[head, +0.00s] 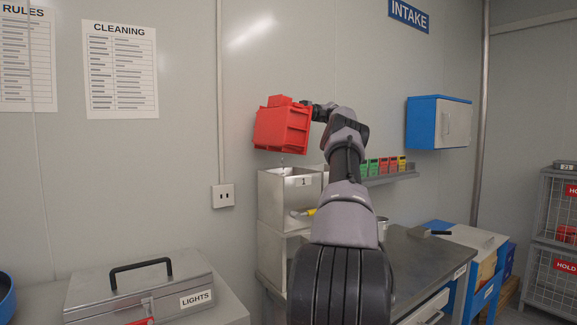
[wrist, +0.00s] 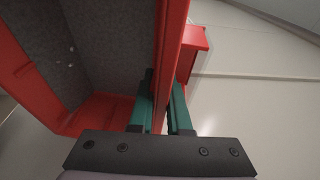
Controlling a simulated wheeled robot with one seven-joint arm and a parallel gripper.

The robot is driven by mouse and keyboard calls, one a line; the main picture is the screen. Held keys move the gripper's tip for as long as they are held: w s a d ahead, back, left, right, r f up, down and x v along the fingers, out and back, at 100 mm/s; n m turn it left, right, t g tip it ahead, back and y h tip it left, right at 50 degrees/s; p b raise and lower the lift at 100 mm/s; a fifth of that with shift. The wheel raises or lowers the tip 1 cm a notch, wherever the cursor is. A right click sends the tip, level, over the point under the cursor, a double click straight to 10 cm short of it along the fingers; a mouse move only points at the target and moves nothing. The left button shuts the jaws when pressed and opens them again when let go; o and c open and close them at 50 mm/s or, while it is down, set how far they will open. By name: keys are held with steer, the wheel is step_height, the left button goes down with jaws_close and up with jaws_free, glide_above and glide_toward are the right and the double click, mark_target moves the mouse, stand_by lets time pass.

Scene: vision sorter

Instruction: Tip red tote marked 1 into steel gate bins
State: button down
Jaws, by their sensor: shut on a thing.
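The red tote (head: 283,127) is in the air, tilted, above the steel bin marked 1 (head: 289,198). My gripper (head: 312,112) is at the tote's right side. In the wrist view its two green fingers (wrist: 163,105) are shut on the wall of the red tote (wrist: 172,50), one on each side. Inside the red rim a dark grey speckled surface shows, with a few small pale bits (wrist: 70,56). A tiny dark speck (head: 281,161) shows between tote and bin. Part of another steel bin (head: 325,170) shows behind my arm. The tote's marking is not visible.
A steel-topped counter (head: 415,265) stands right of my arm. A shelf with small coloured bins (head: 383,167) and a blue cabinet (head: 423,122) hang on the wall. A grey case marked LIGHTS (head: 140,285) lies at front left. Wire HOLD cages (head: 553,285) stand far right.

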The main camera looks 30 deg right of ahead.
steer(key=shift+d+r+y+b, duration=0.1)
steer(key=shift+d+y+b, duration=0.4)
steer(key=shift+d+b, duration=0.4)
stand_by(0.5)
